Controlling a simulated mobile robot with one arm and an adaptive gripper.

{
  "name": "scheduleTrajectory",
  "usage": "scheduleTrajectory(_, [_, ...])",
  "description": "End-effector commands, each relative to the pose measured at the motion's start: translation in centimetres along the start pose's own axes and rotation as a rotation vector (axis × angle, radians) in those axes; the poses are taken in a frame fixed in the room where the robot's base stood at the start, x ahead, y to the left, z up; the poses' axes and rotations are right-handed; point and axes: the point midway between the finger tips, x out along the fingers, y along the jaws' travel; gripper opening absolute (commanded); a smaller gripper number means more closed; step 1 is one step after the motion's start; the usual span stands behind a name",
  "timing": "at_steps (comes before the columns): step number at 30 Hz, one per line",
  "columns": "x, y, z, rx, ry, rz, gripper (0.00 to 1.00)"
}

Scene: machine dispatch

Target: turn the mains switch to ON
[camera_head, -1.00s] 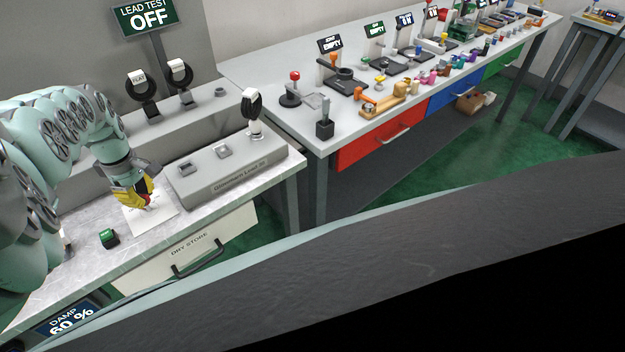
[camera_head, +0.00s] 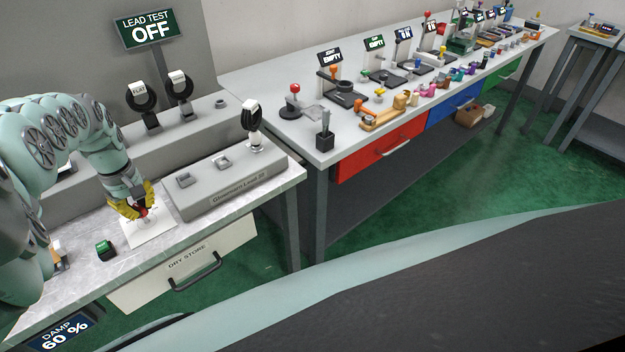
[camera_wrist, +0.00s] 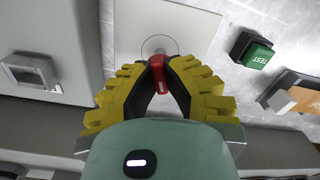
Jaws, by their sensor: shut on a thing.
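A red handle (camera_wrist: 157,75), which appears to be the mains switch, sits over a faint circle on a white plate (camera_wrist: 197,28). In the head view the red handle (camera_head: 144,212) shows at the tip of my gripper (camera_head: 139,212), above the white plate (camera_head: 152,236) on the marbled bench top. In the wrist view the yellow and black fingers of my gripper (camera_wrist: 160,64) are closed on the red handle from both sides. Any ON or OFF marking is not readable, and the fingers cover part of the handle.
A green TEST button (camera_head: 106,250) stands left of the plate. The LEAD TEST sign (camera_head: 150,29) reads OFF. The DRY STORE drawer (camera_head: 190,265) is below the bench top.

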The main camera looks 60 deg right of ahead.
Motion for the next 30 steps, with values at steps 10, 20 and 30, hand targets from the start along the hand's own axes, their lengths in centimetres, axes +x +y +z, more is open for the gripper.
scheduleTrajectory(10, [0.19, -0.11, -0.26, 0.329, 0.007, 0.000, 0.00])
scheduleTrajectory(20, [0.29, -0.11, -0.20, 0.640, 0.006, 0.001, 0.00])
scheduleTrajectory(30, [0.17, -0.07, -0.29, 0.933, 0.009, -0.001, 0.00])
